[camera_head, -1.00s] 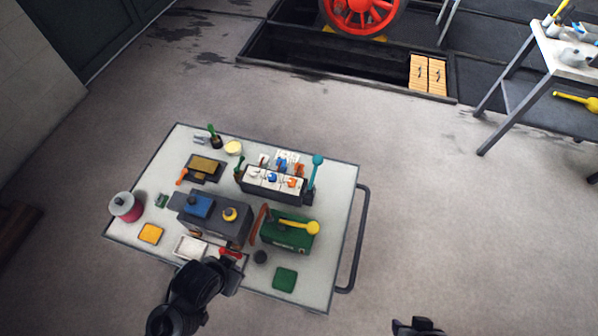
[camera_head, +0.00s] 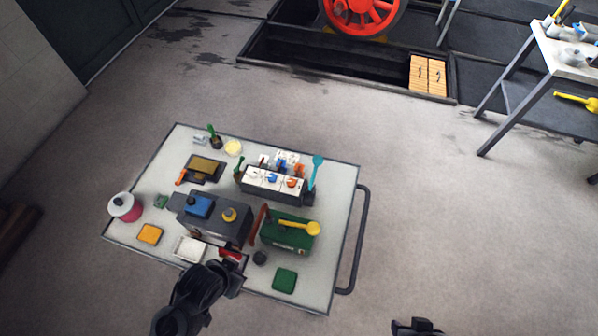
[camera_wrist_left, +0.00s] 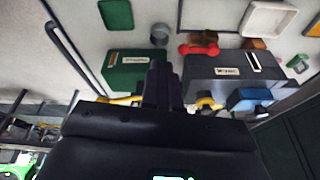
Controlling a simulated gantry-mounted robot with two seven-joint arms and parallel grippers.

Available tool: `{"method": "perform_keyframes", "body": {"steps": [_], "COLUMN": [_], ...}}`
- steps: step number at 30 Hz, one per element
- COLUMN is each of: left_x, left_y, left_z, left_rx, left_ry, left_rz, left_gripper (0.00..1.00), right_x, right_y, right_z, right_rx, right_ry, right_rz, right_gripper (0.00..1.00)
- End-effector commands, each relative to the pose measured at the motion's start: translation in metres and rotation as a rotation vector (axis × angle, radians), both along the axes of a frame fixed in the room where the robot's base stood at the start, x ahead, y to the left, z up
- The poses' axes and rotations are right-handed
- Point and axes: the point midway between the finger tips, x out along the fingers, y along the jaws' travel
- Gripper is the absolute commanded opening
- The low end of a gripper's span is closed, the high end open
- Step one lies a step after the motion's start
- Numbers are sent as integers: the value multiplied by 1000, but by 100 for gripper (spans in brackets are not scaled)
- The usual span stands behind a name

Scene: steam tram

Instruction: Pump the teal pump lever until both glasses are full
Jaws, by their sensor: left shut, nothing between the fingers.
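The teal lever (camera_head: 316,168) stands up at the right end of a dark box with a white top (camera_head: 272,182), towards the back of the trolley. I cannot make out the two glasses for certain. My left gripper (camera_head: 238,270) is over the trolley's front edge, beside a red handle (camera_head: 232,253), well apart from the teal lever. In the left wrist view its fingers (camera_wrist_left: 163,82) are shut with nothing between them. The lever cannot be told in that view. My right gripper (camera_head: 416,326) is at the bottom edge, right of the trolley, mostly cut off.
A green box with a yellow lever (camera_head: 298,227) and a grey box with a blue block (camera_head: 200,205) stand between my left gripper and the teal lever. A red-white canister (camera_head: 125,207) stands at the left. The trolley's handle (camera_head: 362,240) sticks out right.

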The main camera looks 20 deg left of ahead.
Motion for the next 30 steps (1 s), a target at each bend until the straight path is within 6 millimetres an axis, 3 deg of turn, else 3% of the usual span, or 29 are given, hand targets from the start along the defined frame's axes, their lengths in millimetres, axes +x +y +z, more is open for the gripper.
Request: {"method": "perform_keyframes", "body": {"steps": [18,30], "left_x": [0,0], "left_y": [0,0], "left_z": [-26,-29], "left_rx": [0,0], "left_ry": [1,0], "left_rz": [0,0], "left_gripper": [0,0], "right_x": [0,0], "right_y": [-2,0], "right_z": [9,9], "right_rx": [-8,0], "right_ry": [0,0], "right_rz": [6,0], "right_gripper": [43,43]}}
